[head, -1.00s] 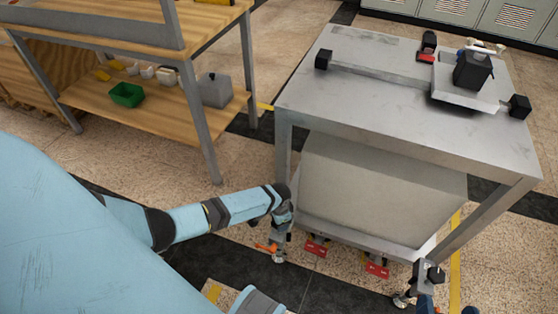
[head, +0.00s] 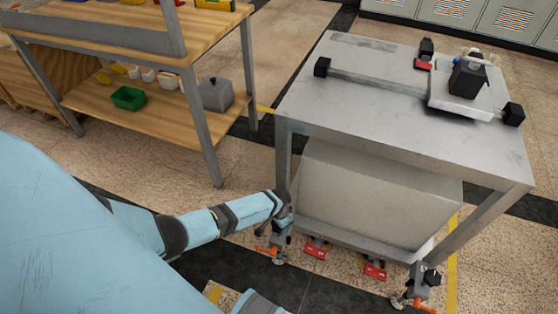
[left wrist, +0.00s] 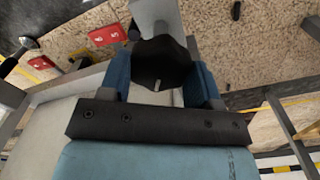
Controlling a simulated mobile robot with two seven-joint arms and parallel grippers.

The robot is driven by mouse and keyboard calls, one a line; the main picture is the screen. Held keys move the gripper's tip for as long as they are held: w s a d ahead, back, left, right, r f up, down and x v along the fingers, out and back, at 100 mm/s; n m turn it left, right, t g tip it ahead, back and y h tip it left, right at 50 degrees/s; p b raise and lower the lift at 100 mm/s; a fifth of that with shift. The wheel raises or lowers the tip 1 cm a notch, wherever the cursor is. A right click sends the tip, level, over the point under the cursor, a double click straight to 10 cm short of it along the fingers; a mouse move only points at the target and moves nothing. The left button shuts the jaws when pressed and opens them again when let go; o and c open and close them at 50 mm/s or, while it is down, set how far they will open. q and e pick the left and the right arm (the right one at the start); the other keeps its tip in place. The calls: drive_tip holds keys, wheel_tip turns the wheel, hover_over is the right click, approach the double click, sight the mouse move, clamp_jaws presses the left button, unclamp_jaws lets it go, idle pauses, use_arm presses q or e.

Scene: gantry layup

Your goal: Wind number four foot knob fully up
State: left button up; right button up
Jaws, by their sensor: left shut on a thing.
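A metal table (head: 400,115) stands on legs with adjustable feet. My left gripper (head: 282,218) is low at the table's near left leg, at the foot (head: 279,256) with an orange lever. In the left wrist view my gripper's blue fingers (left wrist: 160,80) are on either side of a black knob (left wrist: 165,60) and shut on it. A small pale mark shows on the knob's face. The near right foot (head: 425,282) also has a dark knob and an orange lever. My right gripper is not in view.
A large pale box (head: 375,190) sits on the table's low shelf, with red tags (head: 375,271) under its front edge. A wooden workbench (head: 150,125) with a green bin (head: 128,98) stands at left. Floor between bench and table is clear.

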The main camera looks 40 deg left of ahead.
use_arm(q)
drive_tip(key=o, duration=0.9)
drive_tip(key=shift+o, duration=0.2)
wheel_tip(320, 180, up, 14)
drive_tip(key=p, duration=0.5)
drive_tip(key=shift+p, duration=0.3)
drive_tip(key=shift+f, duration=0.1)
